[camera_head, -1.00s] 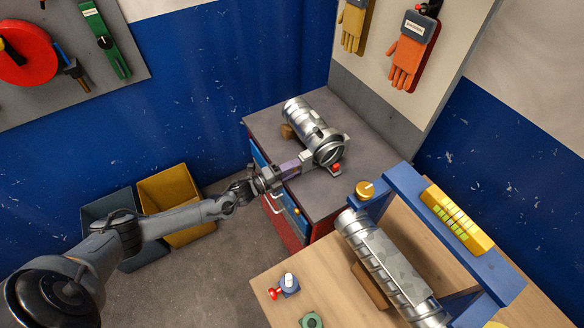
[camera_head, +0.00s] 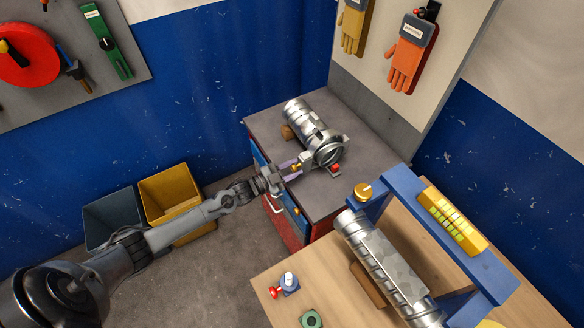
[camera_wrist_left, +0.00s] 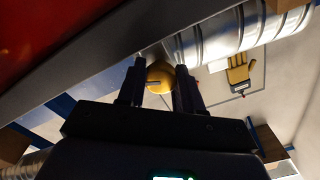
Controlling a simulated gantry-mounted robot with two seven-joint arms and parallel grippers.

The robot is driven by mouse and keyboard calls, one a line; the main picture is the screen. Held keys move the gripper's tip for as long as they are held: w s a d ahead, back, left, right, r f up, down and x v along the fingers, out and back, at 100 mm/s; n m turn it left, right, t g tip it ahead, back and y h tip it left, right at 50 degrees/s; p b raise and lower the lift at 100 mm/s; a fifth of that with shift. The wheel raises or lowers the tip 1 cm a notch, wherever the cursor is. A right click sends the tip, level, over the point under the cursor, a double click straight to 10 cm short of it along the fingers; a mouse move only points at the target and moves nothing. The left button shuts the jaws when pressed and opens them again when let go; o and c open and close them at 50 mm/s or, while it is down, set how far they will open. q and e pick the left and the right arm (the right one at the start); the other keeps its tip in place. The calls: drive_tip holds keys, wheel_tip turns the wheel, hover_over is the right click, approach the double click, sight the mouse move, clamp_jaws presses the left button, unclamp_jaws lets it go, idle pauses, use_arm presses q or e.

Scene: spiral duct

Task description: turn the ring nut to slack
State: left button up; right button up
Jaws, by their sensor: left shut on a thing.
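The ring nut (camera_head: 297,167) is a small brass-yellow knob at the near end of the silver spiral duct (camera_head: 305,115), which lies on the grey cabinet top. In the left wrist view, the ring nut (camera_wrist_left: 160,77) sits between my fingers and shows a dark line on its face. My left gripper (camera_head: 293,171) reaches in from the left over the cabinet's front edge. It is shut on the ring nut, with a finger on each side in the wrist view (camera_wrist_left: 160,88). My right gripper is not in view.
A wooden bench (camera_head: 262,281) at front right carries a second duct (camera_head: 375,250), a blue frame (camera_head: 400,180) and a brass knob (camera_head: 364,191). Bins (camera_head: 165,195) stand on the floor behind my left arm.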

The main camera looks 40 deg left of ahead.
use_arm(q)
drive_tip(key=n+p, duration=0.1)
drive_tip(key=n, duration=0.4)
drive_tip(key=shift+r+n, duration=0.15)
drive_tip(key=shift+n, duration=0.15)
drive_tip(key=n+p, duration=0.1)
drive_tip(key=n, duration=0.3)
drive_tip(key=n+p, duration=0.1)
drive_tip(key=n, duration=0.5)
drive_tip(key=shift+w+a+n, duration=0.1)
drive_tip(key=shift+n, duration=0.2)
drive_tip(key=shift+n+p, duration=0.4)
drive_tip(key=shift+n, duration=0.9)
drive_tip(key=o, duration=1)
